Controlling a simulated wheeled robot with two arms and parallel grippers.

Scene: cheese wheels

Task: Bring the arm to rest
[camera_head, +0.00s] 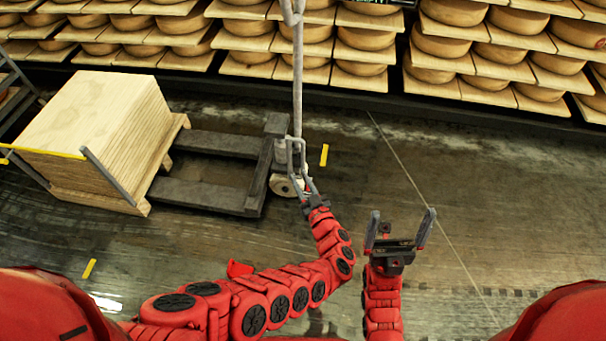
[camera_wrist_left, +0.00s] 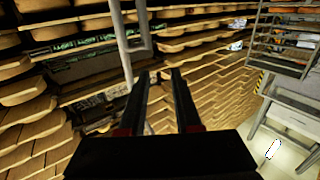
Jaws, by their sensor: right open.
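My left gripper (camera_head: 303,185) reaches forward, near the foot of the pallet jack's upright handle in the head view. Its two dark fingers (camera_wrist_left: 162,76) stand apart in the left wrist view, with shelves seen through the gap and nothing between them. The arm behind it is bent and stretched out over the floor. My right gripper (camera_head: 400,230) is open and empty, its fingers pointing forward, over bare floor right of the left one.
The pallet jack (camera_head: 210,198) has its forks toward a wooden crate (camera_head: 100,120) at the left. Its handle (camera_head: 297,80) rises close to my left gripper. Shelves of cheese wheels (camera_head: 440,47) line the back. The floor at right is clear.

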